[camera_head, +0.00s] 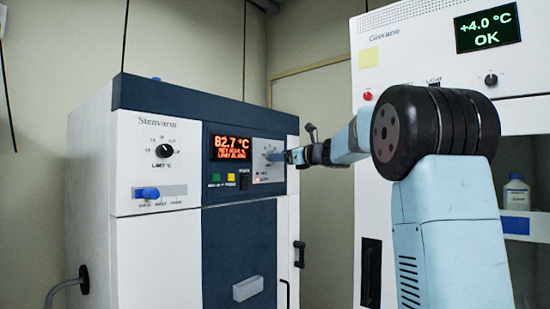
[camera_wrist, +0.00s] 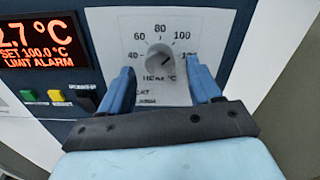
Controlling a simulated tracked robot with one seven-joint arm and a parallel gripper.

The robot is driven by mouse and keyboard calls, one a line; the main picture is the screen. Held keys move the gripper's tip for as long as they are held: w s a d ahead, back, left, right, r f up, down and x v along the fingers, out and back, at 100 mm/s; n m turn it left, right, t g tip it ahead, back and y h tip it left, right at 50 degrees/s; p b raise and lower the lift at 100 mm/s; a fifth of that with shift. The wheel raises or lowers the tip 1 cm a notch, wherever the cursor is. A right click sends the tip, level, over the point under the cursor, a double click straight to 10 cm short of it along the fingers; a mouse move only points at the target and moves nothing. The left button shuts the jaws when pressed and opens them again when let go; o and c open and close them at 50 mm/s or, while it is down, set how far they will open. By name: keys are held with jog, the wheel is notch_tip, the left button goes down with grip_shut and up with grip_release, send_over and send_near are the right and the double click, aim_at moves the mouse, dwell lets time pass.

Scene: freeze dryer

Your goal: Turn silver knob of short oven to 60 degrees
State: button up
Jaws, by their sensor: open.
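The short oven (camera_head: 160,220) is a white and dark blue cabinet on the left in the head view. Its silver knob (camera_wrist: 160,58) sits on a white dial plate marked HEAT °C, with numbers from 40 up through 60, 80 and 100. A dark line on the knob seems to point to the upper right, toward 100. The orange display (camera_wrist: 38,42) shows SET 100.0 °C and LIMIT ALARM; in the head view it reads about 82.7 °C. My gripper (camera_wrist: 160,68) is open, its blue fingers on either side of the knob. Contact cannot be told.
Green (camera_wrist: 28,97) and yellow (camera_wrist: 57,96) buttons and a black switch (camera_wrist: 88,98) lie left of the dial plate. A black limit knob (camera_head: 164,151) and a blue slider (camera_head: 148,192) are farther left. A taller white machine (camera_head: 430,75) stands at right.

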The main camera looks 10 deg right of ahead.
jog(key=shift+x, duration=1.2)
jog(key=c, duration=1)
jog(key=shift+a, duration=0.15)
jog(key=shift+c, duration=0.2)
